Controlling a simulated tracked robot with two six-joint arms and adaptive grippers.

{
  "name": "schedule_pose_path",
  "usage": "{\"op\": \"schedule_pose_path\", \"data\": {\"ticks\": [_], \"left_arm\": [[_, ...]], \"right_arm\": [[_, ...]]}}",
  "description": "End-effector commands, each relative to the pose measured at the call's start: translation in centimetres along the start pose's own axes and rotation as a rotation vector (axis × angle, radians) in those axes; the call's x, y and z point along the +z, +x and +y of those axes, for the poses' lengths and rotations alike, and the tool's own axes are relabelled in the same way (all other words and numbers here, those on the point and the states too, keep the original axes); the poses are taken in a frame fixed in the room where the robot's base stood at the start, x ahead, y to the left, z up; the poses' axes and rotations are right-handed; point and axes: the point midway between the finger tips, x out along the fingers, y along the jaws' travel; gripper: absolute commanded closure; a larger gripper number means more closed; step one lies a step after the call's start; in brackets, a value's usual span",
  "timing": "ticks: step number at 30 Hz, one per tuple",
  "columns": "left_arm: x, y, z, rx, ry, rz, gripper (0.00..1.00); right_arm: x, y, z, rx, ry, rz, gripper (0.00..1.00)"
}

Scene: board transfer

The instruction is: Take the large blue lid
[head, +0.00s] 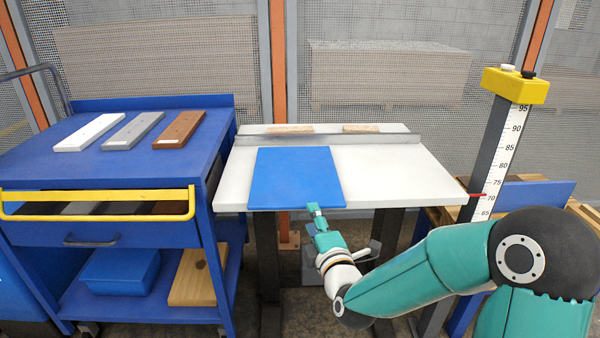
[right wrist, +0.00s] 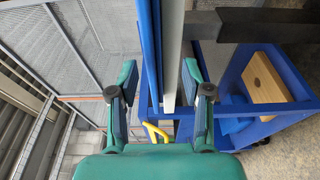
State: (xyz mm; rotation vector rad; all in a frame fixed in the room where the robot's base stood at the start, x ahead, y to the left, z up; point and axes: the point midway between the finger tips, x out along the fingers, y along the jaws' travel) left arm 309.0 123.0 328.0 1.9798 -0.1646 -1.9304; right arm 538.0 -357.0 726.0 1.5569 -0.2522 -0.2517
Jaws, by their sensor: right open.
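The large blue lid (head: 295,175) is a flat blue panel lying on the white table (head: 400,180), left of its middle. Its near edge reaches the table's front edge. My right gripper (head: 315,208) is at that near edge, toward the lid's right corner. In the right wrist view the gripper (right wrist: 158,65) is open. The lid's edge (right wrist: 150,45) and the pale table edge beside it appear between the spread fingers. I cannot tell whether the fingers touch either. My left gripper is out of view.
A grey rail (head: 375,138) runs across the back of the table, behind the lid. A blue cart (head: 60,160) with white, grey and brown boards stands left. A height scale post (head: 495,150) stands right. The table right of the lid is clear.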

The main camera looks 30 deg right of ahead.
Motion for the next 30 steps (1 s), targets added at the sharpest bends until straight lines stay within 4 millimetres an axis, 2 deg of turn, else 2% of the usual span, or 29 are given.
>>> {"op": "schedule_pose_path", "data": {"ticks": [9, 18, 27, 30], "left_arm": [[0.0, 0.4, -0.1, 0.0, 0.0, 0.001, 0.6], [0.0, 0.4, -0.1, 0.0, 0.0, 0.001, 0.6], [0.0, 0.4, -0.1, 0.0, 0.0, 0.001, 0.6], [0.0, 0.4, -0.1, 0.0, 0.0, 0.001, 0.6]], "right_arm": [[0.3, 4.1, 0.6, 0.001, 0.0, 0.0, 0.51], [0.3, 4.6, 0.7, -0.001, 0.0, 0.001, 0.51], [0.3, 4.6, 0.6, -0.001, 0.0, 0.001, 1.0], [0.3, 4.6, 0.6, -0.001, 0.0, 0.001, 1.0]]}}
